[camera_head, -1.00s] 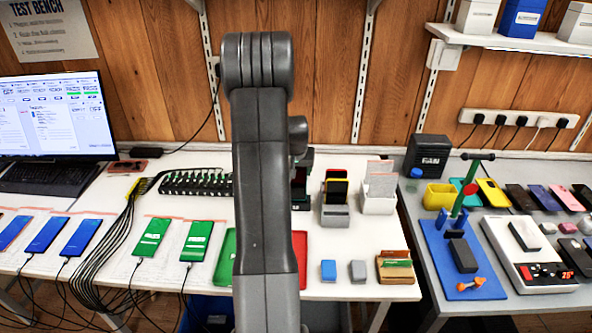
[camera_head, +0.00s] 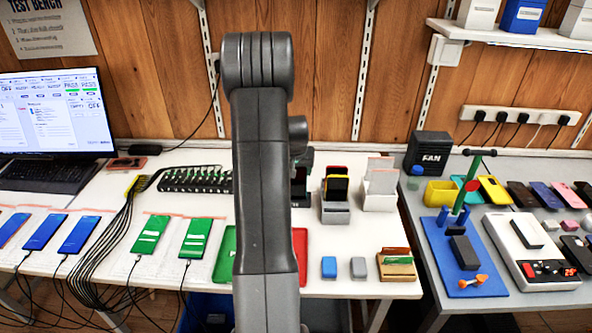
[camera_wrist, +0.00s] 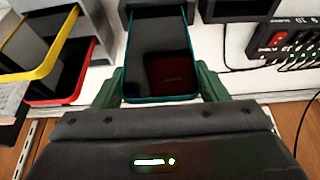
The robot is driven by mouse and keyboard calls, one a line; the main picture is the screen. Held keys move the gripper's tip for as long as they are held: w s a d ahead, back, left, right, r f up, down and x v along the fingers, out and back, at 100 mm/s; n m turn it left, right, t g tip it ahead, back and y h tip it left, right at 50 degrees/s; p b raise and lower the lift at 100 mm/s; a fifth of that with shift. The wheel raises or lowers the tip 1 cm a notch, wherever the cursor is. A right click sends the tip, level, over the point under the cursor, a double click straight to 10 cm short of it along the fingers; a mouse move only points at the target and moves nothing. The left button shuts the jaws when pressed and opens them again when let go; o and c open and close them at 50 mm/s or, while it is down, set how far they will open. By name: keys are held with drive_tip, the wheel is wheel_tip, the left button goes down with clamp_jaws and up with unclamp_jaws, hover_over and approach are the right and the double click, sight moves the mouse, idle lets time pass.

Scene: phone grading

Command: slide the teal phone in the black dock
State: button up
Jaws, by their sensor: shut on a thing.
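The teal phone (camera_wrist: 158,62) has a dark screen and a teal edge. In the wrist view it lies between the two green fingers of my gripper (camera_wrist: 160,92), which is shut on it near its close end. Its far end meets a dark part at the top edge of the wrist view, which looks like the black dock (camera_wrist: 128,6); how deep the phone sits there I cannot tell. In the head view my arm hides most of this area. A black dock part (camera_head: 301,190) shows just right of my arm.
A grey stand (camera_head: 335,214) with yellow and red-edged phones is close beside my gripper; a white stand (camera_head: 379,200) is further right. A black hub (camera_head: 192,180) with cables lies to the left. Green and red trays (camera_head: 300,245) lie in front.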

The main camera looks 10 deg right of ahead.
drive_tip(key=shift+f+b, duration=0.45)
drive_tip(key=shift+f, duration=0.15)
drive_tip(key=o, duration=1.5)
drive_tip(key=shift+r+p, duration=1.85)
drive_tip(key=shift+r, duration=1.7)
drive_tip(key=shift+f, duration=0.1)
